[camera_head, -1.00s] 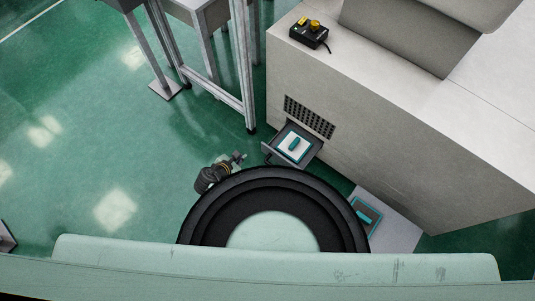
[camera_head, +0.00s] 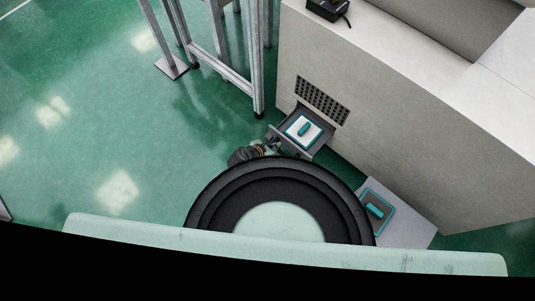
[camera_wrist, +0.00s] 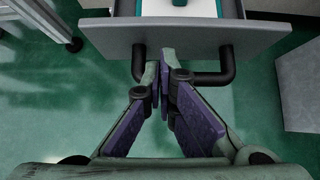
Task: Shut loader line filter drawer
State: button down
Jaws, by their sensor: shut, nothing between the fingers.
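The filter drawer (camera_head: 322,143) sticks out of the pale machine's side below a vent grille, pulled open. A white filter with a teal frame and grip (camera_head: 304,129) lies in it. In the wrist view the drawer's grey front (camera_wrist: 185,40) spans the top, with a dark bar handle (camera_wrist: 208,78) on it. My gripper (camera_wrist: 162,72) is shut and empty, its fingertips overlapping the middle of the handle. I cannot tell whether they touch it. In the head view my gripper (camera_head: 268,149) is at the drawer's front, partly hidden by my round body.
The pale machine (camera_head: 420,130) stands to the right. A metal frame leg (camera_head: 258,60) stands left of the drawer. A second teal-framed filter (camera_head: 376,205) lies on a grey pad (camera_head: 412,228) at lower right. The green floor at left is clear.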

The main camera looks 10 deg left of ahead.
jog(key=shift+w+d, duration=0.6)
jog(key=shift+w, duration=0.25)
jog(key=w+d, duration=0.3)
jog(key=w, duration=0.1)
jog(key=w+d+b, duration=0.1)
jog(key=w+d, duration=0.2)
jog(key=w, duration=0.2)
jog(key=w+d, duration=0.4)
jog(key=w, duration=0.1)
jog(key=shift+d, duration=0.1)
